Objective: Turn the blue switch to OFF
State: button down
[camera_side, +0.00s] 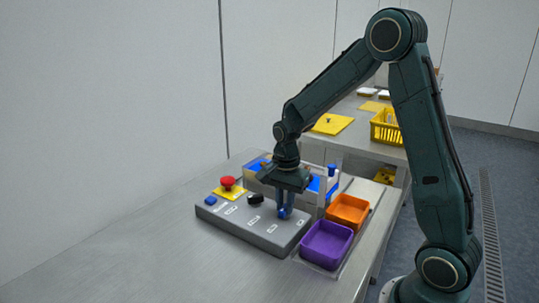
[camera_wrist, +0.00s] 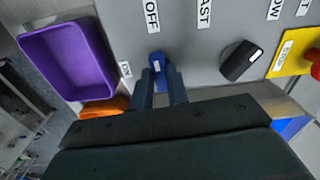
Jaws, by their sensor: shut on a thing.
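The blue switch (camera_wrist: 156,64) is a small blue knob with a white mark on a grey control panel (camera_side: 238,228). In the wrist view an OFF label (camera_wrist: 152,14) lies above it and another label, seemingly ON, lies to its left. The white mark points up the picture, roughly toward OFF. My gripper (camera_wrist: 160,84) is shut on the blue switch, its two fingers on either side of it. In the side view my gripper (camera_side: 285,212) reaches down to the panel's right part and mostly hides the switch.
The panel also has a black knob (camera_wrist: 240,60), a red mushroom button (camera_side: 228,182) on a yellow base and a blue button (camera_side: 211,200). A purple tray (camera_side: 326,259) and an orange tray (camera_side: 348,224) stand to the right. A blue-and-white machine (camera_side: 316,184) stands close behind.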

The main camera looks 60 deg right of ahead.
aim_at(285, 209)
jog(key=shift+r+m, duration=0.1)
jog(key=shift+m, duration=0.4)
jog(key=c, duration=1.4)
grip_release()
jog(key=shift+o, duration=0.2)
notch_tip(285, 209, up, 14)
jog(key=s+a+r+n+t, duration=0.1)
jog(key=s+a+n, duration=0.3)
jog(key=s+n, duration=0.5)
jog(key=s+a+r+n+t, duration=0.2)
jog(key=s+a+n+t, duration=0.2)
jog(key=s+n, duration=0.5)
jog(key=shift+s+a+t, duration=0.3)
jog(key=shift+s+a, duration=0.45)
jog(key=shift+s, duration=0.1)
